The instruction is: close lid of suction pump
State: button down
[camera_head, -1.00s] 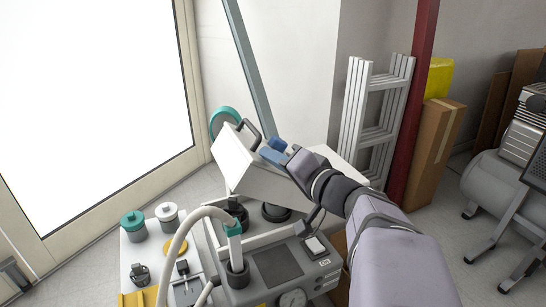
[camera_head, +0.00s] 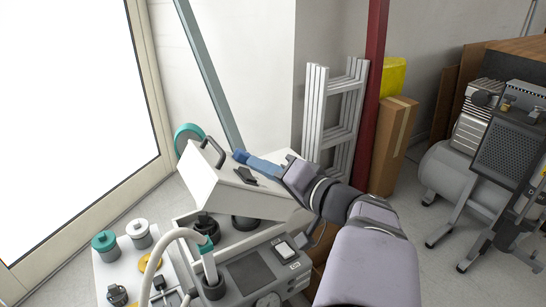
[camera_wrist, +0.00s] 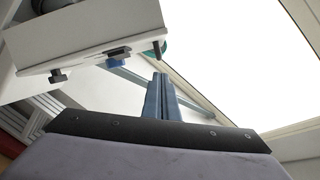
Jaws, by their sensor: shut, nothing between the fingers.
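The suction pump (camera_head: 262,268) stands at the lower middle of the head view, with a grey panel, gauge and hose. Its white box-shaped lid (camera_head: 240,196) is raised and tilted open above the body, with a dark handle (camera_head: 213,152) at its upper left. My gripper (camera_head: 243,157) is shut and empty, its blue fingers at the lid's upper far edge. Contact with the lid cannot be told. In the wrist view the fingers (camera_wrist: 160,82) point upward, and the lid (camera_wrist: 80,40) fills the upper left with a dark latch and blue part on its edge.
A teal-capped jar (camera_head: 105,242) and a white-capped jar (camera_head: 139,232) stand left of the pump. A ladder (camera_head: 335,115), red post (camera_head: 370,100) and cardboard box (camera_head: 393,145) are behind my arm. A compressor (camera_head: 465,165) stands at the right. A bright glass door is at the left.

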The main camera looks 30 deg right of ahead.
jog(key=shift+a+f+p+v, duration=0.25)
jog(key=shift+a+p+v, duration=0.15)
jog(key=shift+p+v, duration=1.25)
jog(key=w+a+r+n+g+y+p, duration=0.25)
jog(key=w+r+g+y+p, duration=0.4)
jog(key=p, duration=0.95)
jog(key=w+a+r+n+g+y+p, duration=0.1)
jog(key=w+a+r+n+p, duration=0.2)
jog(key=r+p, duration=1)
jog(key=w+d+f+n+g+h+p, duration=0.2)
jog(key=d+f+h, duration=0.15)
jog(key=d, duration=0.25)
jog(key=w+d+f+n+g+h+p, duration=0.2)
jog(key=d+f+n+g+h, duration=0.1)
jog(key=d+f, duration=0.3)
jog(key=shift+w+a+f+p, duration=0.55)
jog(key=shift+a+f, duration=0.6)
jog(key=shift+f, duration=0.35)
jog(key=shift+w+a+f+p, duration=0.55)
jog(key=shift+a+f, duration=0.6)
jog(key=shift+f, duration=0.3)
jog(key=shift+w+a+f+p, duration=0.5)
jog(key=shift+a+f, duration=0.65)
jog(key=shift+f, duration=0.35)
